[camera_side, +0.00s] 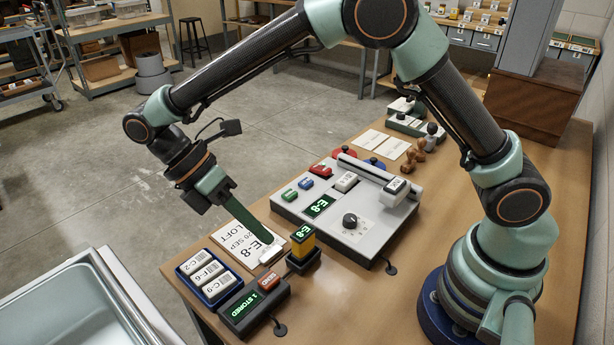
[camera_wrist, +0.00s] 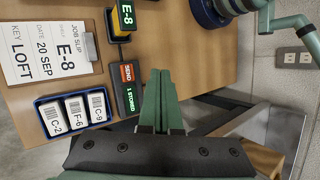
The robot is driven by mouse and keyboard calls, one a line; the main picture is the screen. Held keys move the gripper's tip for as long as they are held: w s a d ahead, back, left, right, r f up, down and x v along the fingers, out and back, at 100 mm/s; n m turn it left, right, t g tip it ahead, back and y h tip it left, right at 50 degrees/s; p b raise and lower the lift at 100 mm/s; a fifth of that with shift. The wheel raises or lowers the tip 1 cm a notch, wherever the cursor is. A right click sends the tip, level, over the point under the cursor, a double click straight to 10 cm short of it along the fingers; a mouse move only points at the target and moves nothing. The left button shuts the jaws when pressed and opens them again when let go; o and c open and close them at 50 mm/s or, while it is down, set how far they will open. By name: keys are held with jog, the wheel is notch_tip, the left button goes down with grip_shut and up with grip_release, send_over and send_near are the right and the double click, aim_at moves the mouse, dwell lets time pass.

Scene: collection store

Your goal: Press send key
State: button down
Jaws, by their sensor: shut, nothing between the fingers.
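The send key (camera_side: 270,281) is a small orange-red key on top of a black box (camera_side: 245,309), whose green display reads "1 STORED". The key also shows in the wrist view (camera_wrist: 127,73), with the lettering "SEND". My gripper (camera_side: 267,239) has its long green fingers shut, with nothing between them. In the side view the tips point down over the clip end of the job slip, above and behind the send key in the picture. In the wrist view the fingertips (camera_wrist: 160,74) appear just right of the key. I see no contact with the key.
A blue tray (camera_side: 184,269) of white labelled blocks lies left of the black box. A yellow unit (camera_side: 303,240) in a black dock shows "E-8", as does the job slip (camera_side: 240,243). A grey console (camera_side: 330,229) with keys and a knob stands behind. Stamps (camera_side: 414,157) lie farther back.

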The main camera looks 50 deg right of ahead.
aim_at(265, 279)
jog(key=shift+f, duration=4.4)
jog(key=shift+f, duration=0.15)
jog(key=shift+w+d+f, duration=0.1)
jog(key=shift+f, duration=0.15)
jog(key=shift+f, duration=0.5)
jog(key=shift+r, duration=0.95)
jog(key=shift+r, duration=2.5)
